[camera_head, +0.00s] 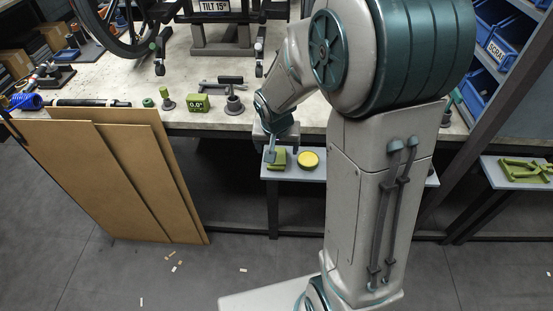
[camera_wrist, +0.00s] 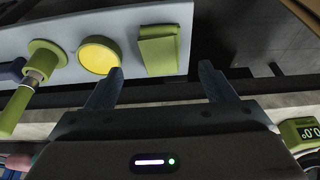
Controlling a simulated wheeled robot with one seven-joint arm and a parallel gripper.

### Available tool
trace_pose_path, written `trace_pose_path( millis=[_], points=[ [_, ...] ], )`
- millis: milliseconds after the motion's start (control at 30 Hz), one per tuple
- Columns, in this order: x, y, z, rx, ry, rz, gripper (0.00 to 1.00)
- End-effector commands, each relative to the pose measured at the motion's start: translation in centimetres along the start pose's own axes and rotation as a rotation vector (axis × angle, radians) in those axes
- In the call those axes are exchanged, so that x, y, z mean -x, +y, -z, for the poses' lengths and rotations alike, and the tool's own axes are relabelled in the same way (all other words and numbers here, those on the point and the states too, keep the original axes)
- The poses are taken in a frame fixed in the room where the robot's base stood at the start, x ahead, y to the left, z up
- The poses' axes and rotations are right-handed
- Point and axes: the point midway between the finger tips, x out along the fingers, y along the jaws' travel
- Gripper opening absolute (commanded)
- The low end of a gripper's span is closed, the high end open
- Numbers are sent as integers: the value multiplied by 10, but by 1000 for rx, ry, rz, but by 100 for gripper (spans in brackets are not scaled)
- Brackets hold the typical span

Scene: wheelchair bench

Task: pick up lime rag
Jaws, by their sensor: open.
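The lime rag (camera_wrist: 158,48) is a small folded green block near the edge of a grey shelf (camera_wrist: 120,22) in the wrist view. In the head view the rag (camera_head: 279,160) lies at the left end of the same shelf (camera_head: 290,175), partly hidden by my gripper (camera_head: 270,152). My gripper is open and empty. In the wrist view its two fingers (camera_wrist: 161,70) stand apart, with the rag ahead between their lines. The rag looks clear of both fingers; I cannot tell the height gap.
A yellow round tin (camera_head: 308,160) sits right of the rag; in the wrist view the tin (camera_wrist: 99,54) is close to the left fingertip. A green-handled tool (camera_wrist: 35,72) lies farther left. The bench edge is close above the shelf. Brown boards (camera_head: 110,180) lean at left.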

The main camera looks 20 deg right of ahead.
Motion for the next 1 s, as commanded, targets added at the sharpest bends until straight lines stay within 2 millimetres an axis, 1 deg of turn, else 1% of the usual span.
trace_pose_path(
  millis=[167,400,500,600,833,867,900,967,1000],
  points=[
    [-10,0,0,1,0,-1,76],
    [-42,-1,3,1,-2,-1,76],
    [-52,-1,3,0,-1,-1,76],
    [-57,-1,3,1,0,-1,76],
    [-58,-1,4,0,1,0,76],
    [-58,-1,4,0,1,0,68],
    [-58,-1,4,0,1,0,57],
    [-57,-1,4,0,1,0,40],
    [-57,-1,4,0,1,0,29]
  ],
)
